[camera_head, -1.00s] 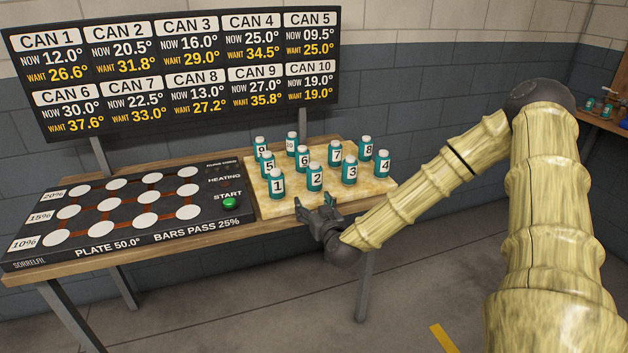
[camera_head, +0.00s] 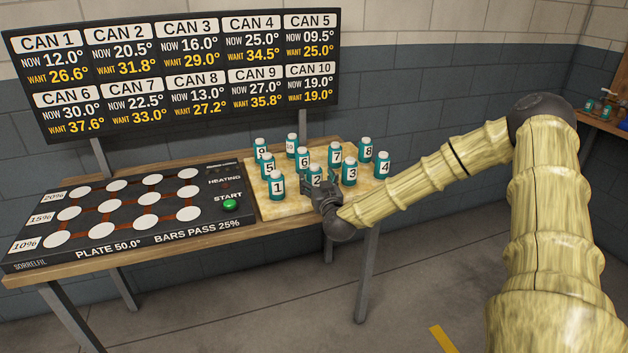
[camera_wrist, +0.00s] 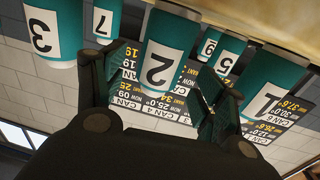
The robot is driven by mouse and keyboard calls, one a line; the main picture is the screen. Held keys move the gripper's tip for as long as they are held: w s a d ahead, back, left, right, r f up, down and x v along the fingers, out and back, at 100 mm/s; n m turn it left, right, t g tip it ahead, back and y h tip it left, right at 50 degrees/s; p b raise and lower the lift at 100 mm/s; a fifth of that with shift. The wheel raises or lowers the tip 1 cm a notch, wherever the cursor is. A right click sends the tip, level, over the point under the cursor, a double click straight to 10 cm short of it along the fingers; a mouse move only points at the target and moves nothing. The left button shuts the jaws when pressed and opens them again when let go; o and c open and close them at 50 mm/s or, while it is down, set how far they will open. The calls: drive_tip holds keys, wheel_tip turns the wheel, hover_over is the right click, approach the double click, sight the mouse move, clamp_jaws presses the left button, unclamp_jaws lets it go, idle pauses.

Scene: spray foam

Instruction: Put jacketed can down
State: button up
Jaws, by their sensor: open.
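Teal-jacketed cans with white caps and number labels stand upright on a pale board (camera_head: 262,208). Can 2 (camera_head: 315,170) is at the front, between can 1 (camera_head: 277,186) and can 3 (camera_head: 349,172). My gripper (camera_head: 319,187) is open at can 2 and hides its lower part in the head view. In the wrist view, which is upside down, can 2 (camera_wrist: 166,58) shows between the spread fingers of my gripper (camera_wrist: 160,82). I cannot tell whether a finger touches it. No can is off the board.
The black heating plate (camera_head: 85,230) left of the board carries empty white discs and a green start button (camera_head: 230,203). A sign (camera_head: 175,65) behind lists can temperatures. Can 4 (camera_head: 383,168) and several more cans stand close around. Open floor lies right of the table.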

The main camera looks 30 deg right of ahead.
sight(314, 165)
drive_tip(key=shift+x, duration=2)
drive_tip(key=shift+r, duration=0.15)
drive_tip(key=shift+s, duration=0.1)
drive_tip(key=c, duration=1.3)
drive_tip(key=shift+c, duration=0.2)
drive_tip(key=shift+r, duration=1.6)
drive_tip(key=shift+s+a+r, duration=0.15)
drive_tip(key=shift+s+r, duration=0.05)
drive_tip(key=w+a+r+b+v, duration=0.1)
drive_tip(key=a+v, duration=0.2)
drive_tip(key=v, duration=1.2)
drive_tip(key=shift+r, duration=0.2)
drive_tip(key=shift+a, duration=0.2)
